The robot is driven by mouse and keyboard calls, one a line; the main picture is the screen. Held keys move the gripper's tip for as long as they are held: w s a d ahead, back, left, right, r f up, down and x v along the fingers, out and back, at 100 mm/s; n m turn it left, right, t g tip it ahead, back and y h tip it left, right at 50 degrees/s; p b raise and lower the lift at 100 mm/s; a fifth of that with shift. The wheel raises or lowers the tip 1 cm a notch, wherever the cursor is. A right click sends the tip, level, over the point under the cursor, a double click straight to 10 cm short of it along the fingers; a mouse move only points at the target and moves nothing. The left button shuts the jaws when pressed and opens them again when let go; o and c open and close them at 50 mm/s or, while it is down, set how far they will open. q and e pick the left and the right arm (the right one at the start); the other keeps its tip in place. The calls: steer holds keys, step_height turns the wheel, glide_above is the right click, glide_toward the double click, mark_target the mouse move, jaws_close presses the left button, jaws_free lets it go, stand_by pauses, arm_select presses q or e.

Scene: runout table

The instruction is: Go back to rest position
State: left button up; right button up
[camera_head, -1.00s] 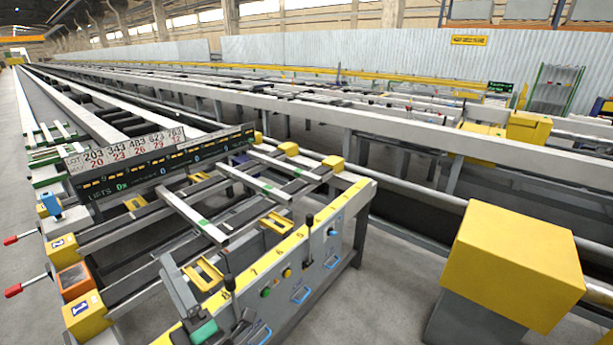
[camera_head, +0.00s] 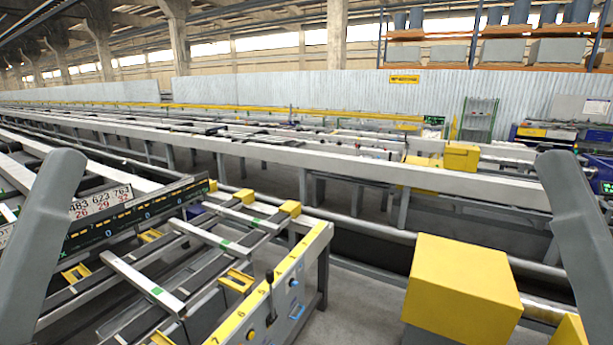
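Two grey links of my own arms stand raised, one at the left edge and one at the right edge of the head view. Neither gripper shows in this view, so I cannot see whether they are open or shut. The runout table (camera_head: 262,296), with its yellow numbered front strip, stands low at the left centre. The number board (camera_head: 150,212) stands behind, partly hidden by my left arm link.
A yellow box (camera_head: 462,285) on a grey base stands at the lower right. Long grey rails (camera_head: 330,158) cross the hall behind. Another yellow box (camera_head: 461,157) sits beyond them. Bare floor (camera_head: 350,310) shows between the table and the near yellow box.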

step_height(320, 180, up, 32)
steer(key=p, duration=2.9)
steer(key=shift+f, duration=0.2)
